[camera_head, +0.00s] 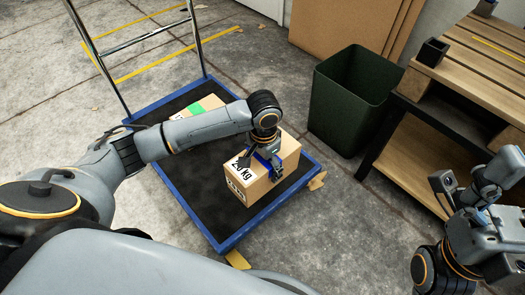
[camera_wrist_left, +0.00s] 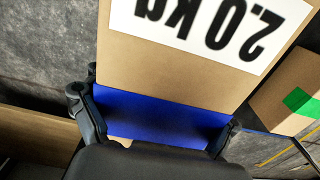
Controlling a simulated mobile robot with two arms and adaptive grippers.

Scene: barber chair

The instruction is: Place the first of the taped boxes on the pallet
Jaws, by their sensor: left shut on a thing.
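A cardboard box with a blue tape band and a "2.0 kg" label (camera_head: 236,184) is at the near right of the blue-rimmed cart. My left gripper (camera_head: 263,167) is shut on this box at its blue band; the box also fills the left wrist view (camera_wrist_left: 180,65). I cannot tell whether it touches the deck. A second box with green tape (camera_head: 203,106) lies farther back on the cart, partly behind my left arm; it also shows in the left wrist view (camera_wrist_left: 285,92). The slatted wooden pallet (camera_head: 478,62) is at the right. My right gripper (camera_head: 480,185) is at the right edge, its fingers unclear.
The cart (camera_head: 229,242) has a dark deck and an upright metal handle at its far end. A dark green bin (camera_head: 352,100) stands between cart and pallet. Small black blocks (camera_head: 433,52) sit at the pallet's edges. Large cardboard sheets (camera_head: 345,25) lean behind the bin.

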